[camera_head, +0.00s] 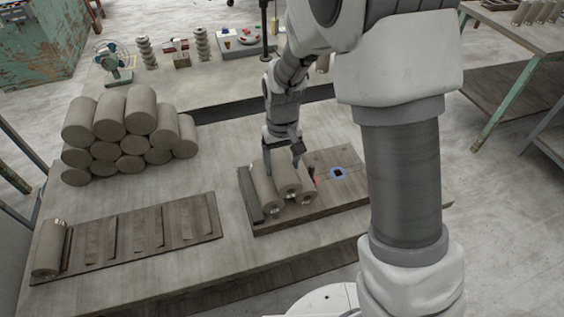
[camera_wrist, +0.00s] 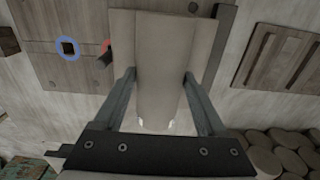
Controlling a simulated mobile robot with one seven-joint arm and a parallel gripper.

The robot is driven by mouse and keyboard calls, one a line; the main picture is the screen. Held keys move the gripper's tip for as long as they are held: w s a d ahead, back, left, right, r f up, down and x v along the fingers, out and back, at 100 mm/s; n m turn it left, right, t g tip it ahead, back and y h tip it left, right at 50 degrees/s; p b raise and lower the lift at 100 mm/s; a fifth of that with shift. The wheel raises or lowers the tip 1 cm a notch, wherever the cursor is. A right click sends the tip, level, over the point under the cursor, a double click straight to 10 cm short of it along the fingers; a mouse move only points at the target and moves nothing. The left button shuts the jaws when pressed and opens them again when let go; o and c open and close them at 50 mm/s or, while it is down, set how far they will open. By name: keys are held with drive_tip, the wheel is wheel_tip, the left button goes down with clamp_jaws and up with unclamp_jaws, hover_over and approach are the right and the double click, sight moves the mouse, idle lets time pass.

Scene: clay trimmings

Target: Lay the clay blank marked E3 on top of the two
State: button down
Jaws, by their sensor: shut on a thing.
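My gripper (camera_head: 284,160) is shut on a pale grey-brown clay blank (camera_head: 286,180), a smooth cylinder. In the wrist view, the two fingers (camera_wrist: 160,78) are on either side of this blank (camera_wrist: 160,95). It lies lengthwise above and between two other blanks, the left one (camera_head: 262,188) and the right one (camera_head: 306,196), on a wooden board (camera_head: 335,192). It looks parallel to them and seems to rest on them, but the contact is hidden. I cannot read a mark E3 on any blank.
On the board, a dark strip (camera_head: 250,194) lies left of the blanks; a blue ring (camera_head: 331,173) around a dark square hole and a small red piece (camera_head: 317,182) lie right. A slatted rack (camera_head: 185,222) holds one blank (camera_head: 49,250). Several blanks (camera_head: 126,115) are stacked at the back left.

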drive_tip(key=shift+f, duration=0.35)
idle(0.4)
unclamp_jaws()
wheel_tip(320, 180, up, 17)
drive_tip(key=p, duration=0.1)
drive_tip(key=shift+r, duration=0.2)
idle(0.7)
drive_tip(key=s+d+r+m+t, duration=0.1)
drive_tip(key=s+d+r+t, duration=0.1)
drive_tip(key=s+d, duration=0.4)
drive_tip(key=s+d+r+m+t, duration=0.2)
drive_tip(key=s+d+r, duration=0.3)
drive_tip(key=s, duration=0.7)
drive_tip(key=shift+s+d+r+t, duration=0.3)
drive_tip(key=shift+s+d+t, duration=0.05)
drive_tip(key=shift+d+t, duration=0.45)
